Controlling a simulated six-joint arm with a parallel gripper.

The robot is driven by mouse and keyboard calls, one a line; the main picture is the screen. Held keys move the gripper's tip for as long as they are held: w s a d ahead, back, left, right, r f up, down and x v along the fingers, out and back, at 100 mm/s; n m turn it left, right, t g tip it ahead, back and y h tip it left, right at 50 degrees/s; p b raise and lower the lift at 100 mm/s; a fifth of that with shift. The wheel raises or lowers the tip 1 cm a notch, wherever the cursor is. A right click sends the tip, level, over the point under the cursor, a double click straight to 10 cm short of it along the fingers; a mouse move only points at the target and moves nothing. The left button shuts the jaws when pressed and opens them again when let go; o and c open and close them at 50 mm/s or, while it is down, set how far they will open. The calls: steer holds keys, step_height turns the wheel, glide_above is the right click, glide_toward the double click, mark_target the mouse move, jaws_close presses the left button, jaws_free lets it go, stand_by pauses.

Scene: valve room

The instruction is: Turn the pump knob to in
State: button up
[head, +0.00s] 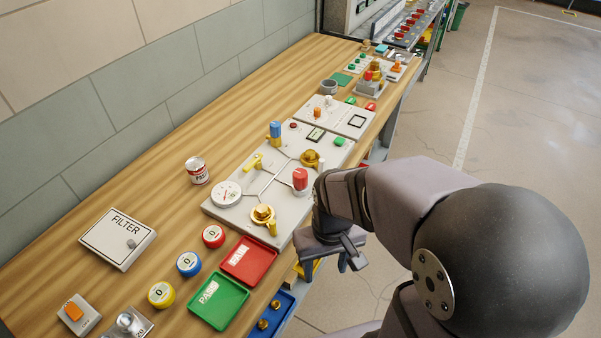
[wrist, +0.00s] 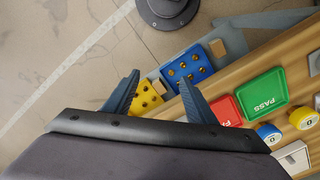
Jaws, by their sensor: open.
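No label reading PUMP is legible, so I cannot tell which knob is the pump knob. A clear round knob on a small plate (head: 129,322) is cut off at the bottom edge of the head view. A white FILTER box (head: 112,236) has a small grey knob at its right side. My gripper (head: 345,258) hangs off the bench's front edge, right of the red tray, apart from all the knobs. In the wrist view my gripper (wrist: 159,80) is open and empty, its two blue-grey fingers spread above the bench edge.
The grey valve panel (head: 232,212) carries a gauge and coloured valves. The red tray (head: 263,270) and green PASS tray (head: 203,312) lie near the front edge. Round yellow (head: 161,296), blue (head: 189,263) and red (head: 213,236) pieces stand beside them. A can (head: 197,171) stands behind.

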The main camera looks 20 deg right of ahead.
steer(key=w+r+n+p, duration=0.1)
steer(key=w+r+n, duration=0.15)
steer(key=w, duration=0.45)
steer(key=w+r+n+p, duration=0.1)
steer(key=w+r, duration=0.2)
steer(key=w, duration=0.4)
step_height(320, 180, up, 3)
steer(key=n+p, duration=0.2)
steer(key=n, duration=0.1)
glide_above(301, 174)
steer(key=shift+r, duration=0.15)
steer(key=shift+w, duration=0.1)
steer(key=shift+f+p, duration=1.1)
steer(key=shift+f, duration=2.6)
steer(key=c, duration=1)
